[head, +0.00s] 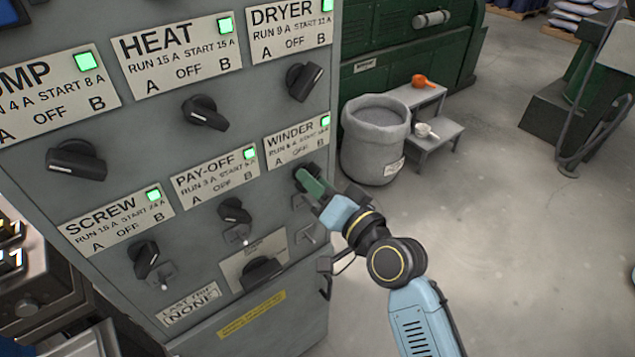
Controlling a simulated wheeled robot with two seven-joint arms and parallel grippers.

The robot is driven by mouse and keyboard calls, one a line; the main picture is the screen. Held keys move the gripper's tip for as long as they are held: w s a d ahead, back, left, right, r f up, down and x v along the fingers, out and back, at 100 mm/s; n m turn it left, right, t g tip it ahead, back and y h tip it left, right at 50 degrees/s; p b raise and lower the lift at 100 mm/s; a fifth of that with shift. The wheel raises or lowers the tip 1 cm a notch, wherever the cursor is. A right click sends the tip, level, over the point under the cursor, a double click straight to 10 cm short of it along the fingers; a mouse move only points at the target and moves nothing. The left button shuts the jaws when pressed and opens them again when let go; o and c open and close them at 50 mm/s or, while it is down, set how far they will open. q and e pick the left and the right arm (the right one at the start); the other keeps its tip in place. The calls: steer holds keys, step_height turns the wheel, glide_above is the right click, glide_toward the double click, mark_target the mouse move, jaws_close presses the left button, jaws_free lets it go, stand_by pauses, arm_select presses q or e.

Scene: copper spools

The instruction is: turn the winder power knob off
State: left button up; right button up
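The winder power knob (303,172) is a black knob under the WINDER label (297,142) on the grey control cabinet. The green lamp (325,121) on that label is lit. My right gripper (309,182) is at the winder knob, its green fingers covering much of it. I cannot tell whether the fingers are closed on the knob, and the knob's pointing direction is mostly hidden. My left gripper is not in view.
Other black knobs sit close by: PAY-OFF (234,211), DRYER (304,82), HEAT (205,113) and SCREW (144,259), their lamps lit green. Small toggle switches sit below the lower knobs. A grey sack-like bin (375,150) and a step stool (440,136) stand right of the cabinet.

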steer(key=shift+c, duration=0.2)
jaws_close()
steer(key=shift+n, duration=0.4)
steer(key=n+p, duration=0.3)
steer(key=n, duration=0.5)
steer(key=shift+p, duration=0.4)
steer(key=shift+o, duration=0.2)
jaws_free()
